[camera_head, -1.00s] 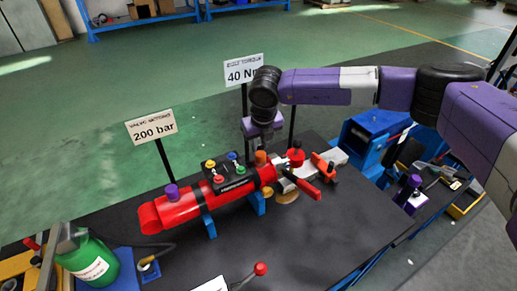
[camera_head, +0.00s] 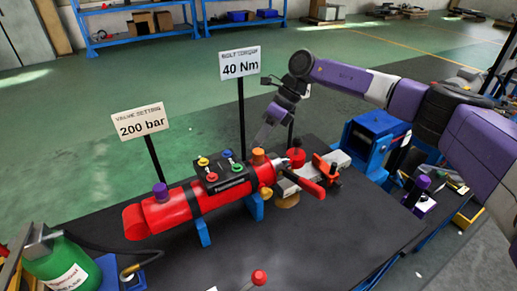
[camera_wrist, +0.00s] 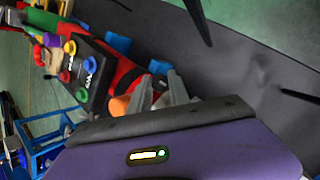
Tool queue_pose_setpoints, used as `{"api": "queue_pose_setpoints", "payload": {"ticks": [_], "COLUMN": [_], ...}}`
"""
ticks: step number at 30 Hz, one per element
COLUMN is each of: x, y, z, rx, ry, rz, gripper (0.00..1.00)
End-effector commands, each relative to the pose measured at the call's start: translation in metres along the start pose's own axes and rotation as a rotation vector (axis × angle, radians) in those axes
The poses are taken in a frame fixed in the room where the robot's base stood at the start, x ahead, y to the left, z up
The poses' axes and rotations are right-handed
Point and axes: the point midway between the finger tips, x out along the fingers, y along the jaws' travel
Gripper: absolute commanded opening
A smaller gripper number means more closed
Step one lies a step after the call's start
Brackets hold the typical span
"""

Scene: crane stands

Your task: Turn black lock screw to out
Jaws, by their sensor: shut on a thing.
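The red cylinder (camera_head: 165,213) with its black valve block (camera_head: 222,179) lies on blue supports on the dark table. It also shows in the wrist view (camera_wrist: 128,72). My gripper (camera_head: 263,140) reaches down behind its right end, by the orange knob (camera_head: 258,156). In the wrist view my gripper's two grey fingers (camera_wrist: 160,85) are beside the orange knob (camera_wrist: 119,105), at the cylinder's end. My gripper is shut on a small part there, at the black lock screw's likely place. The screw itself is hidden by the fingers, so its turn position cannot be told.
A red-handled lever (camera_head: 307,187) and a red knob (camera_head: 296,158) stand right of the cylinder. The signs, 200 bar (camera_head: 141,121) and 40 Nm (camera_head: 239,63), stand on thin posts behind. A green bottle (camera_head: 65,265) is front left. The table's front middle is mostly clear.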

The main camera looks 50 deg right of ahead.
Motion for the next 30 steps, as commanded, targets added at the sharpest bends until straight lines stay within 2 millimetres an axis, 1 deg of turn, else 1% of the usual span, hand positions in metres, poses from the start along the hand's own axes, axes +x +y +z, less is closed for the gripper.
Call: {"api": "queue_pose_setpoints", "payload": {"ticks": [1,2,12,19,30], "x": [0.0045,0.0048,0.0032,0.0015,0.0001], "y": [-0.0035,-0.0039,-0.0042,-0.0041,-0.0038], "z": [-0.0009,-0.0009,-0.0002,0.0000,-0.0002], "rx": [-0.026,-0.044,-0.189,-0.236,-0.251], "ry": [-0.003,-0.003,0.000,0.003,0.004], "rz": [0.030,0.048,0.197,0.244,0.260], "gripper": [0.00,0.00,0.00,0.00,0.00]}}
